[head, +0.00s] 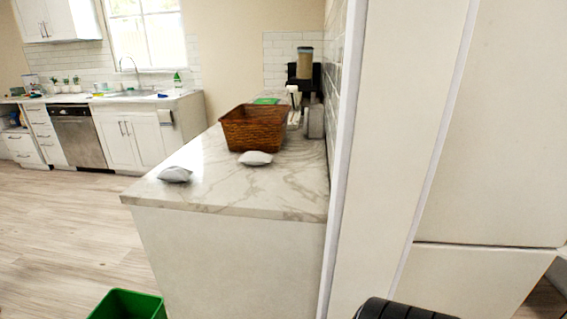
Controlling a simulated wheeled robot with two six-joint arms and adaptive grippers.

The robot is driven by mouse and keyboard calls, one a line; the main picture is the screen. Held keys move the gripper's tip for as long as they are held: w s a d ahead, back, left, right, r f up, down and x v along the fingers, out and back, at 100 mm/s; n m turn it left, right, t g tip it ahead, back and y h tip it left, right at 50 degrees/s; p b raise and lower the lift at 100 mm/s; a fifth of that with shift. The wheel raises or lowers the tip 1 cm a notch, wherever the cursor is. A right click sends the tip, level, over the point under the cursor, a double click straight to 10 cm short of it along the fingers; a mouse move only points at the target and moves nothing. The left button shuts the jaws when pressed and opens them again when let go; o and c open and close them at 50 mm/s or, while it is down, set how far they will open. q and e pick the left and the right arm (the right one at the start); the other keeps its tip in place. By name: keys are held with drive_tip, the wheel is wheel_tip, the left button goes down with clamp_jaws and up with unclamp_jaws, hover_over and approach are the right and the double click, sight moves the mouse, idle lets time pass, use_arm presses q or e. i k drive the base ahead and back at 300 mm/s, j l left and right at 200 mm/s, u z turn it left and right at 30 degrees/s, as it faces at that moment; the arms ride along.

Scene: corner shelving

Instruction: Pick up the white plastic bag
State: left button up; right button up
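Two small white plastic bags lie on the marble counter (235,185). One white bag (175,174) is near the counter's left edge. The other white bag (255,158) lies in front of the brown wicker basket (252,130), close to its base. Both look like small pillow-shaped packets. Neither gripper can be made out in the head view. A dark ribbed part at the bottom right seems to be mine, but no fingertips show.
A green bin (128,304) stands on the floor at the counter's near left. A white wall edge (400,150) closes off the counter's right side. Several items, including a coffee maker (304,66), stand behind the basket. The wooden floor at left is clear.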

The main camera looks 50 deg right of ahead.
sight(253, 158)
drive_tip(key=z, duration=1.5)
drive_tip(key=i+j, duration=0.1)
drive_tip(key=j, duration=0.2)
drive_tip(key=u, duration=0.05)
